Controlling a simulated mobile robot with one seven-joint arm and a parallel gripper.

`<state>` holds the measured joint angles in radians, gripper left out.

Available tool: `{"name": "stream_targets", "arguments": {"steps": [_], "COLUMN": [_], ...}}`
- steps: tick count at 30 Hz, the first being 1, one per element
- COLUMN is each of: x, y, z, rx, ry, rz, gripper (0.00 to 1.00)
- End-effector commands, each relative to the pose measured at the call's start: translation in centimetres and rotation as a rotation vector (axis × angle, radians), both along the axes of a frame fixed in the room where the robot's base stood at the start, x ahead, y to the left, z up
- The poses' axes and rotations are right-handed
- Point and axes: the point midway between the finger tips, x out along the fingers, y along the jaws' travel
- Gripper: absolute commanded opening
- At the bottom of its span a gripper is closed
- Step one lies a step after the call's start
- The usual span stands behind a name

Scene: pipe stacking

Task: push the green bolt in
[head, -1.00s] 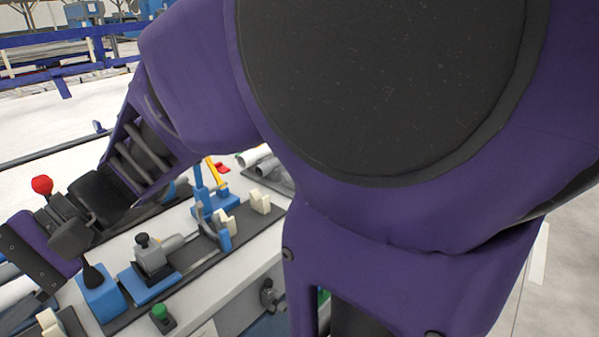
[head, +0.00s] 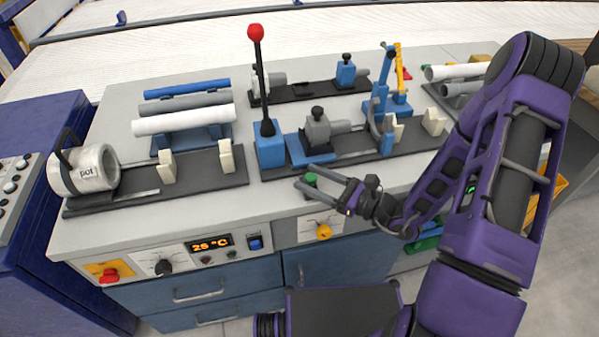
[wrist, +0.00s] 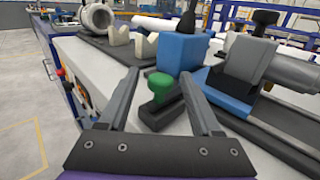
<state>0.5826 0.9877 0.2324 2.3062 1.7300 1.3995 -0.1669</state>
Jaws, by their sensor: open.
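The green bolt (head: 311,179) is a short upright green cap on a dark base near the front edge of the bench. It also shows in the wrist view (wrist: 160,84), standing up from its dark base. My gripper (head: 305,176) is open, reaching in from the right, with one finger on either side of the bolt in the picture. In the wrist view the bolt appears between the two fingers, towards their tips. I cannot tell whether a finger touches it. Nothing is held.
Behind the bolt are a blue block (head: 270,152) with a red-knobbed lever (head: 256,33) and a grey clamp (head: 318,130). Pipes (head: 183,120) lie on a rack. A control panel (head: 188,260) faces the front.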

Motion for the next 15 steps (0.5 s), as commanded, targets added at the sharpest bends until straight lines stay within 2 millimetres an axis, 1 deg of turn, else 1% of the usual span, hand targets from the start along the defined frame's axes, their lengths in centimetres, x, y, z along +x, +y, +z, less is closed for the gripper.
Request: {"name": "stream_targets", "arguments": {"steps": [1, 6, 10, 15], "x": [0.5, 1.6, 1.9, 2.0], "y": [0.8, 2.4, 3.0, 3.0], "z": [0.0, 0.0, 0.0, 0.0], "rx": [0.002, 0.0, 0.001, 0.001], "ry": [-0.001, 0.0, 0.001, 0.001], "rz": [0.003, 0.001, 0.0, -0.001], "gripper": [0.66, 0.66, 0.66, 0.66]}}
